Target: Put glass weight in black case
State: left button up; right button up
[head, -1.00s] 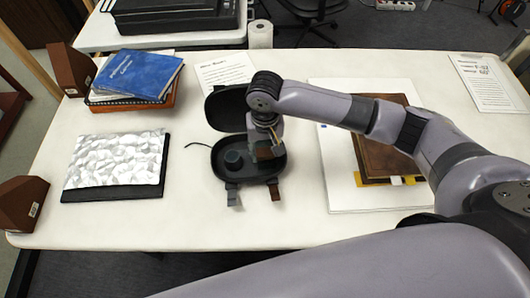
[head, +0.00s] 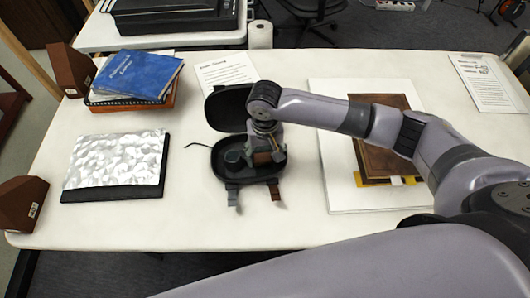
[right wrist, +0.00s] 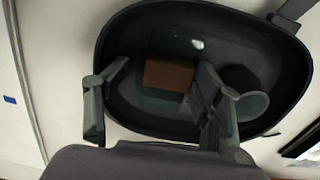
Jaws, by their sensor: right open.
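The black case (head: 218,172) lies open on the white table, its lid raised at the back. Inside it are a dark round cup-like piece (head: 232,156) on the left and a brown block (head: 262,158). In the right wrist view the case (right wrist: 120,45) fills the upper part, with the brown block (right wrist: 168,75) between the fingers and the round piece (right wrist: 245,80) beside one finger. My right gripper (right wrist: 155,105) is open over the case, pointing down. I cannot tell for sure which piece is the glass weight. My left gripper is out of view.
A brown book (head: 385,140) on a white board stands at right. The front table strip is clear.

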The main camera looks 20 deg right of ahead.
aim_at(265, 157)
notch_tip(265, 157, up, 12)
dwell(0.5)
dwell(0.5)
